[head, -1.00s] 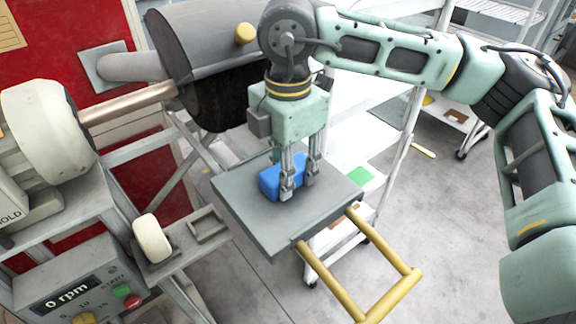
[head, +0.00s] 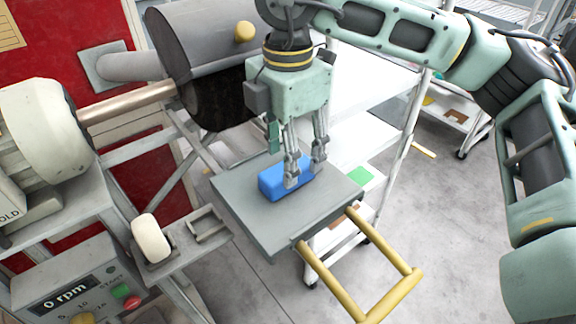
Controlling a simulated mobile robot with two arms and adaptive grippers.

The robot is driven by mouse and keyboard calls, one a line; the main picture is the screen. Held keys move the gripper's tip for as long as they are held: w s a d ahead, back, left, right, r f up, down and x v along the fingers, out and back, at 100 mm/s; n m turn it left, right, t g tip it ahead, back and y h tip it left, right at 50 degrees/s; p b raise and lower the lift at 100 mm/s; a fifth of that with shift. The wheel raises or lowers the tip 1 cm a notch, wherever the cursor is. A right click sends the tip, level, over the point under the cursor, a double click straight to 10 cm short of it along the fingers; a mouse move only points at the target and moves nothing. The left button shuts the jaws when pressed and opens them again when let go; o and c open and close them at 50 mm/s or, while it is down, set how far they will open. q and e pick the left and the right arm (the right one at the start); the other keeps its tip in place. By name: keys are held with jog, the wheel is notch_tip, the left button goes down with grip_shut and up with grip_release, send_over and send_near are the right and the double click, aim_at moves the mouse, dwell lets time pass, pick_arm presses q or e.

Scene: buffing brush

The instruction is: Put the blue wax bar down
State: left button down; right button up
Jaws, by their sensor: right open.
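The blue wax bar (head: 276,184) lies on the flat grey plate (head: 243,213) in the middle of the head view. My right gripper (head: 305,172) points down over the bar with its fingers spread. One finger is in front of the bar's near face and the other is near its right end. The fingers hide part of the bar's right side. My left gripper does not show.
A yellow tubular handle (head: 385,290) sticks out from the plate's front right. A dark buffing drum (head: 216,95) stands behind, with a shaft running left. A control box (head: 75,293) reads 0 rpm at lower left. White shelves (head: 375,100) stand behind the plate.

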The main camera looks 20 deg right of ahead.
notch_tip(320, 180, up, 8)
jog(key=shift+r, duration=0.15)
dwell(0.4)
